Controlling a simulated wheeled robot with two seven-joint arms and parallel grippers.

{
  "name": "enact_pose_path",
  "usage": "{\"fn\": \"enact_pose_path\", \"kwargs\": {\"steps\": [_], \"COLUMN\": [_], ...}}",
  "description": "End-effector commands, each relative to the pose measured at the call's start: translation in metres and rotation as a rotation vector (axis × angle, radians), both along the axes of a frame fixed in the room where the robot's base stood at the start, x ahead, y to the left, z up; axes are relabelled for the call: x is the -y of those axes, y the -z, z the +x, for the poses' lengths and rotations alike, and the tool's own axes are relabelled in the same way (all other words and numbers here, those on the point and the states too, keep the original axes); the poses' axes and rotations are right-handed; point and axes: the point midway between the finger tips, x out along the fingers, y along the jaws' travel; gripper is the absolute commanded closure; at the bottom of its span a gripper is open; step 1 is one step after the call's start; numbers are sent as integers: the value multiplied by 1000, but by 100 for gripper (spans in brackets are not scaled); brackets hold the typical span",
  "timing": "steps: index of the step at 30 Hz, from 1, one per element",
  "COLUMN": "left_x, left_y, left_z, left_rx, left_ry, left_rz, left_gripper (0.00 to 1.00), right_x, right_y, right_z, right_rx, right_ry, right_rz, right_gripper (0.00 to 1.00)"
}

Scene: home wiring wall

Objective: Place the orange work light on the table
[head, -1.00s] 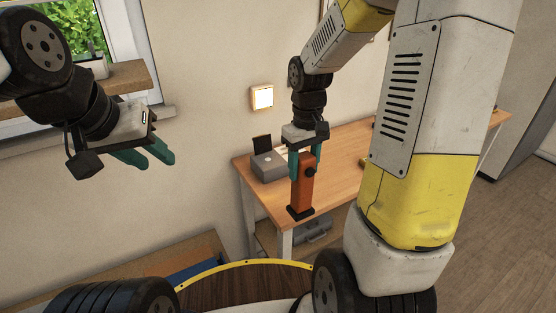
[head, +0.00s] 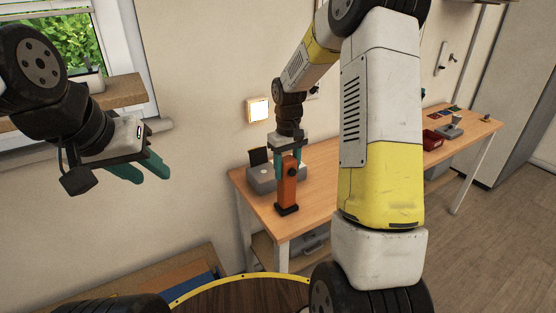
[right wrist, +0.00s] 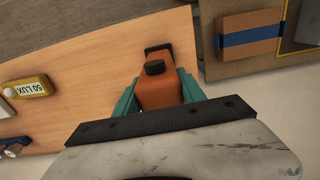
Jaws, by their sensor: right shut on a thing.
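The orange work light (head: 288,188), with a black base and black knob, is upright over the near left corner of the wooden table (head: 322,180). My right gripper (head: 287,164) is shut on its upper part, with one teal finger on each side. In the right wrist view the light (right wrist: 158,93) sits between the fingers. Its base appears at the table surface, close to the front edge; I cannot tell whether it touches. My left gripper (head: 143,170) is open and empty in front of the wall, left of the table.
A grey box-shaped device (head: 262,178) stands just behind the light. A yellow meter (right wrist: 30,88) lies on the table in the right wrist view. A red bin (head: 432,139) is at the table's far right. A blue-strapped box (right wrist: 250,36) lies beyond the table edge.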

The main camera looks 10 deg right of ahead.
Motion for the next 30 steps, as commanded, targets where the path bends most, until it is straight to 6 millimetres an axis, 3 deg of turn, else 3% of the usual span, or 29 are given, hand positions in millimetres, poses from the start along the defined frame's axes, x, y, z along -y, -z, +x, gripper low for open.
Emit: {"fn": "enact_pose_path", "kwargs": {"steps": [8,9,11,23,30], "left_x": [0,0,0,0,0], "left_y": [0,0,0,0,0], "left_z": [0,0,0,0,0], "left_rx": [0,0,0,0,0], "left_ry": [0,0,0,0,0], "left_rz": [0,0,0,0,0], "left_gripper": [64,64,64,64,64], "right_x": [0,0,0,0,0], "right_y": [2,2,2,-3,-44], "right_z": [0,0,0,0,1], "right_rx": [1,0,0,3,7], "right_ry": [0,1,1,1,1], "right_rz": [-1,-1,-1,0,-1], "right_gripper": [100,45,33,31,31]}}
